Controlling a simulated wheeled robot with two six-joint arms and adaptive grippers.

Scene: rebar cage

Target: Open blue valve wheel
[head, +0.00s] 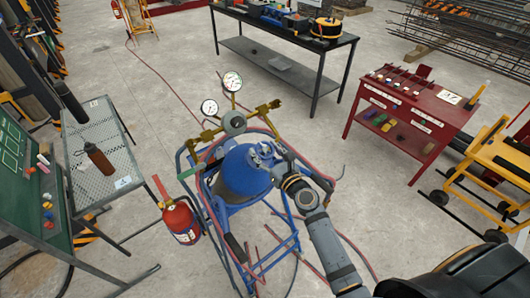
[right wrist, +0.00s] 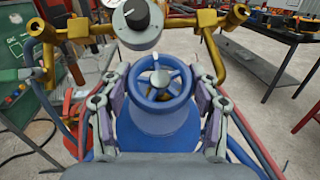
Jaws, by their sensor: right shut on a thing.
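The blue valve wheel (right wrist: 161,84) sits on top of a blue gas cylinder (right wrist: 158,119) in the right wrist view. The cylinder also shows in the head view (head: 240,175), in a blue frame cart. My right gripper (right wrist: 161,82) has one finger at each side of the wheel and is shut on its rim. In the head view my right gripper (head: 265,155) covers the wheel, so little of the wheel shows there. A grey regulator with a black knob (right wrist: 137,14) and brass fittings is just beyond the wheel. My left gripper does not show.
A red fire extinguisher (head: 180,222) hangs at the cart's left side. Two gauges (head: 232,82) rise above the regulator. A grey mesh table (head: 92,190) stands left, a red tool table (head: 405,112) right, and a dark bench (head: 270,48) behind. Red hoses cross the floor.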

